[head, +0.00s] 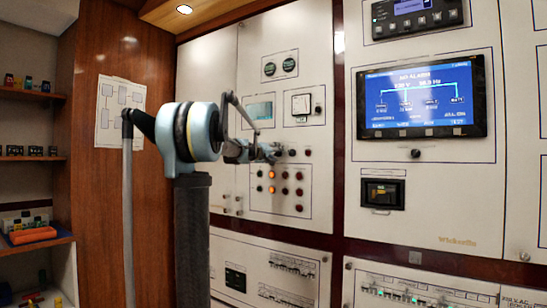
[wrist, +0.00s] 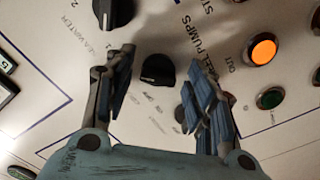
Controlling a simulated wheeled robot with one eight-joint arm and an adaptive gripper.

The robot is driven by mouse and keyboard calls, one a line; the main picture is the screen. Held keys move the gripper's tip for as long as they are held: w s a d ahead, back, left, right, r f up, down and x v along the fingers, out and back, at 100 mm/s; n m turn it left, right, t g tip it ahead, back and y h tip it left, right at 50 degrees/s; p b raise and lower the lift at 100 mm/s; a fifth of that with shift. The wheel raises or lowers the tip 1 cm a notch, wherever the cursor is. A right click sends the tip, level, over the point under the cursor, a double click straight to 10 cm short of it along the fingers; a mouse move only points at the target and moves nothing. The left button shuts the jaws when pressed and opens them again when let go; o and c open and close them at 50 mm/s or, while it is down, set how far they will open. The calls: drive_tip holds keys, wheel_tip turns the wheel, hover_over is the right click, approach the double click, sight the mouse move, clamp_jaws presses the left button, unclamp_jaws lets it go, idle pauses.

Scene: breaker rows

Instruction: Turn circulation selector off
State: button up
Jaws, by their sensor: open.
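My gripper (wrist: 160,72) is open in the wrist view, one finger on each side of a black rotary knob (wrist: 157,69). The knob shows between the fingertips, with a visible gap to each finger. I cannot tell how far it lies beyond the tips. Small lettering beside it is too blurred to read, so I cannot confirm it is the circulation selector. In the head view my gripper (head: 262,152) is at the cream panel (head: 222,95), over the left part of the lamp and switch area, and hides the knob.
A second black knob (wrist: 113,12) is above left in the wrist view. A lit orange lamp (wrist: 262,50) and a dark green button (wrist: 270,98) are on the right. In the head view, a blue display screen (head: 420,97) is on the right and open shelves (head: 30,97) stand left.

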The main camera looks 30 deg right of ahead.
drive_tip(key=c, duration=1)
drive_tip(key=shift+c, duration=0.2)
drive_tip(key=shift+a+n, duration=0.1)
drive_tip(key=shift+n, duration=0.3)
drive_tip(key=n, duration=0.3)
drive_tip(key=shift+n, duration=0.4)
drive_tip(key=n, duration=0.4)
drive_tip(key=shift+n, duration=0.3)
drive_tip(key=n, duration=0.4)
drive_tip(key=shift+n, duration=2.5)
